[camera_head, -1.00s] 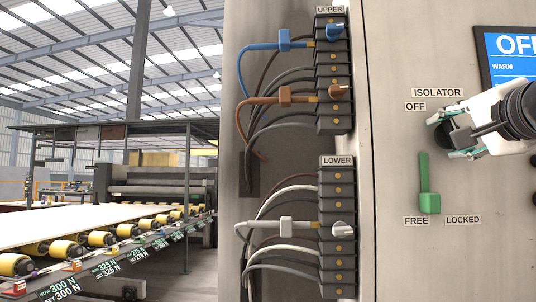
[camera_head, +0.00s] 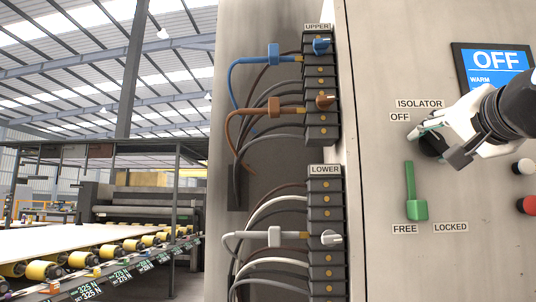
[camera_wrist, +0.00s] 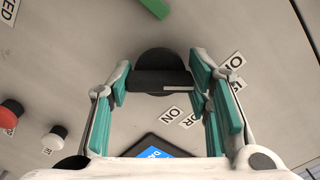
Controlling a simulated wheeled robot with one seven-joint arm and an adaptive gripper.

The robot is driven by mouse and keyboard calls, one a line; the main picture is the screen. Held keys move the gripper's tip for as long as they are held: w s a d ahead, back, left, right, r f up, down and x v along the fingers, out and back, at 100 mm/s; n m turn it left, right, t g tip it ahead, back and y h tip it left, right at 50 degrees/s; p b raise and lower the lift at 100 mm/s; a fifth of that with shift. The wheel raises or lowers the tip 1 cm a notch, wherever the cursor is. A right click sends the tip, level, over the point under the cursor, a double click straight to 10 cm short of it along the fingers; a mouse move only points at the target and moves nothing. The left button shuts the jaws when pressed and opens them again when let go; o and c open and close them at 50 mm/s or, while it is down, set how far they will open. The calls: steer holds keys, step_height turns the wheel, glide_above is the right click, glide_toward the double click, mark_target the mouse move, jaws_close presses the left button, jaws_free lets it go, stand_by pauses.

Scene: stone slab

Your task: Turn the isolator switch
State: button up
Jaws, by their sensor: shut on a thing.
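The isolator switch is a black round knob (camera_head: 430,145) on the pale cabinet door, under the ISOLATOR label (camera_head: 420,104) and beside the OFF label (camera_head: 400,117). In the wrist view the knob (camera_wrist: 160,62) shows a raised bar grip across its face. My gripper (camera_head: 437,143) reaches in from the right; its teal-padded fingers (camera_wrist: 160,82) are shut on the two ends of the bar. In the head view my gripper hides part of the knob. The display (camera_head: 496,66) above reads OFF and WARM.
A green lever (camera_head: 417,210) sits below the knob, above the FREE label (camera_head: 405,229) and left of LOCKED (camera_head: 450,227). A white button (camera_head: 523,166) and a red one (camera_head: 527,205) are at the right. Cabled terminal blocks (camera_head: 325,215) stand left of the door.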

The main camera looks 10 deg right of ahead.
steer(key=shift+f, duration=0.1)
steer(key=o, duration=1.2)
steer(key=shift+s+a, duration=0.1)
steer(key=shift+s, duration=0.25)
steer(key=v, duration=1.1)
steer(key=shift+s, duration=0.1)
